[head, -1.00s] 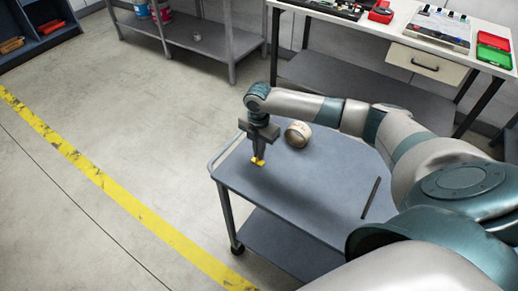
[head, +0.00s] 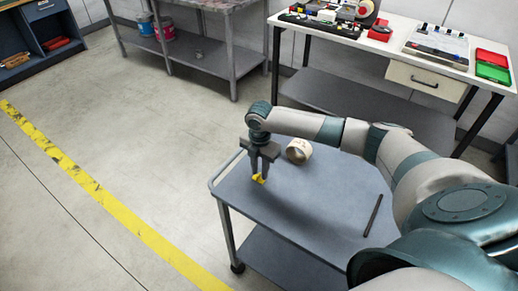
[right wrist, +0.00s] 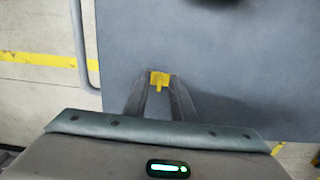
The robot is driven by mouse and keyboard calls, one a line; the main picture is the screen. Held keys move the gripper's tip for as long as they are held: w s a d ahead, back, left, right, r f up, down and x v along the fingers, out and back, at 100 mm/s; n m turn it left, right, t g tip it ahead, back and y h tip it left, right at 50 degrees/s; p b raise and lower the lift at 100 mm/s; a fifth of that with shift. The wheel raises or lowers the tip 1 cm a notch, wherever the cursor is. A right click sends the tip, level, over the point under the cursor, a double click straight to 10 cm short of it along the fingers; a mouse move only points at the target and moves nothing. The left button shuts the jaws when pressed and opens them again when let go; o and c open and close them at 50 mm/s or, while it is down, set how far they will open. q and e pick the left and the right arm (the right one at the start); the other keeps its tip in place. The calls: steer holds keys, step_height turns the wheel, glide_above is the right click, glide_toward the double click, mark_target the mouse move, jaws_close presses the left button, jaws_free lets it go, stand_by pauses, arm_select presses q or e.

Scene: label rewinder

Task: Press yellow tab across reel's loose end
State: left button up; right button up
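My right gripper (head: 259,178) points down over the left part of the grey cart top (head: 320,200). It is shut on the small yellow tab (head: 258,179), which sticks out at the fingertips. The tab also shows between the fingertips in the right wrist view (right wrist: 159,78). The reel (head: 299,150), a pale roll, sits on the cart just right of and behind the gripper, apart from it. Its loose end cannot be made out. In the right wrist view only a dark patch shows at the top edge. My left gripper is not in view.
A dark thin bar (head: 373,215) lies at the cart's right. A white workbench (head: 385,48) with a tape roll, red and green trays (head: 492,72) stands behind. A grey shelf table (head: 215,60) is at the back left. The cart's middle is clear.

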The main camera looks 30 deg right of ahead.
steer(key=shift+f, duration=0.15)
steer(key=shift+r+b, duration=0.35)
steer(key=shift+b, duration=0.1)
step_height(320, 180, up, 4)
steer(key=shift+w+a+r+b, duration=0.1)
steer(key=shift+w+a+b, duration=0.05)
steer(key=shift+b, duration=1.05)
step_height(320, 180, up, 13)
steer(key=b, duration=0.2)
steer(key=shift+b, duration=0.3)
steer(key=shift+a, duration=0.1)
